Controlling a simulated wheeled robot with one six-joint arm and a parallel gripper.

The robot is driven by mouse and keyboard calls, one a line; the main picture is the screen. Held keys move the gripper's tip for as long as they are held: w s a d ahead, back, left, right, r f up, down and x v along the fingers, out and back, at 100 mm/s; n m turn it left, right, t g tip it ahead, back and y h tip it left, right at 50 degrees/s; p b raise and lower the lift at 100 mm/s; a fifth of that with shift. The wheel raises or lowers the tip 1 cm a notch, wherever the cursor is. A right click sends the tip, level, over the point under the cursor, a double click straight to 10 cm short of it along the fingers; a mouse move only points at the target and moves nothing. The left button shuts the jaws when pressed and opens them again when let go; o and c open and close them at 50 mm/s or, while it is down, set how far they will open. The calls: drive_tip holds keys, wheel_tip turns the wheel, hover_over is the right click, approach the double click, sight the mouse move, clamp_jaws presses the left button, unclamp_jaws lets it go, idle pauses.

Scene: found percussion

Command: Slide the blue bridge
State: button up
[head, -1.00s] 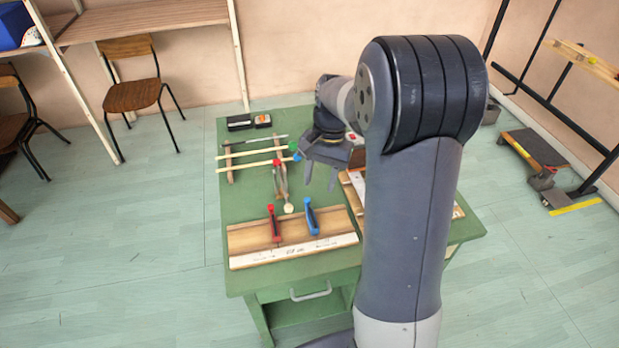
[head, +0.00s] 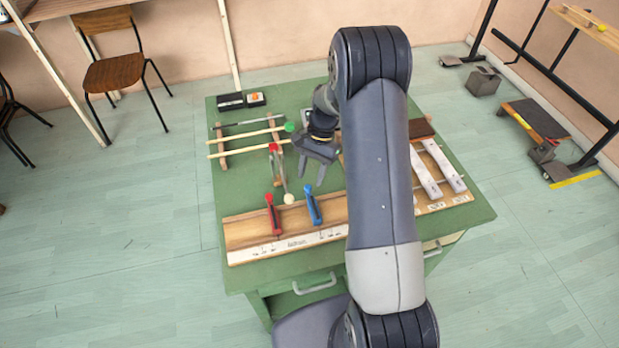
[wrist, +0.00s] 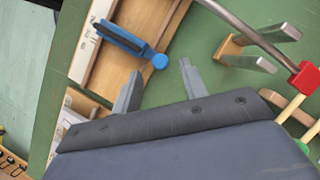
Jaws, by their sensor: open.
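My gripper (head: 312,178) is open and empty, above the table just behind the blue bridge. In the wrist view my gripper (wrist: 160,80) has its two fingers spread with nothing between them. The fingers look apart from the bridge.
A red-knobbed mallet handle (wrist: 306,76) lies on the left, near sticks resting on wooden supports (head: 222,158). Green table (head: 245,185) shows bare at left.

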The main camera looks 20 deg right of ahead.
drive_tip(key=shift+x, duration=1.4)
drive_tip(key=shift+c, duration=0.3)
clamp_jaws()
